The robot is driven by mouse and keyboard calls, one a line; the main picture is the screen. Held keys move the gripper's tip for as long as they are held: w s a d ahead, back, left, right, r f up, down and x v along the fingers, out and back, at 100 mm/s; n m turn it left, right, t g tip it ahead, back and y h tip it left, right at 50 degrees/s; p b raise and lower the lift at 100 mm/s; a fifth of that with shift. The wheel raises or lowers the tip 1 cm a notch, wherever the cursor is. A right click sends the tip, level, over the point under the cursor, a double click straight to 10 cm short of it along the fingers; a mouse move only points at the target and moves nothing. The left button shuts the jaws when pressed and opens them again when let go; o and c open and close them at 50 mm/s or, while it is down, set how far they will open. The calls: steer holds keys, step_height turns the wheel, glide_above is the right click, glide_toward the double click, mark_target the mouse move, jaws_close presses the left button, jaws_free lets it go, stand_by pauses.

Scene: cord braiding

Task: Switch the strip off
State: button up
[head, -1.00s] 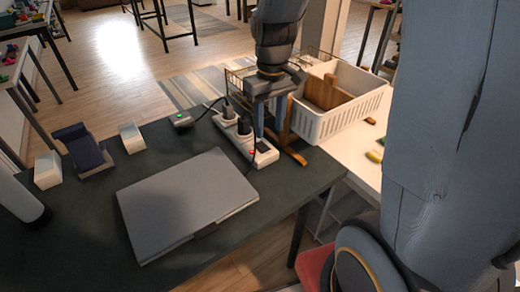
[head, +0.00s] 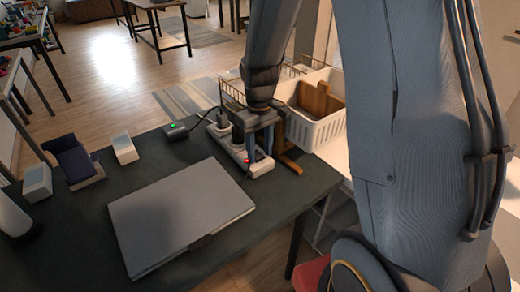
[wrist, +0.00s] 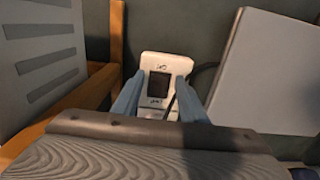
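The white power strip (head: 228,146) lies on the dark desk mat behind the laptop, with plugs in its far end. A small red light shows at its near end. In the wrist view, the strip's end (wrist: 165,62) carries a dark rectangular switch (wrist: 159,85). My gripper (head: 261,156) points down over the strip's near end. In the wrist view, the fingers of my gripper (wrist: 158,92) are apart, one on each side of the switch, with nothing between them but the strip below. I cannot tell whether they touch it.
A closed grey laptop (head: 182,215) lies close in front of the strip. A wooden stand (head: 290,161) is just right of my gripper. A white basket (head: 312,128) is behind it. A black adapter with a green light (head: 175,131) sits to the left, its cord running to the strip.

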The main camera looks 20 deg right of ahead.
steer(key=shift+c, duration=0.3)
jaws_close()
steer(key=shift+w+a+r+g+p, duration=0.1)
steer(key=shift+w+r+g+p, duration=0.15)
steer(key=shift+g+p, duration=0.55)
steer(key=shift+w+g+h+p, duration=0.25)
steer(key=shift+g+h+p, duration=0.1)
steer(key=shift+g+h, duration=0.2)
steer(key=shift+o, duration=0.3)
jaws_free()
steer(key=b+v, duration=0.1)
steer(key=v, duration=0.6)
steer(key=shift+r, duration=0.35)
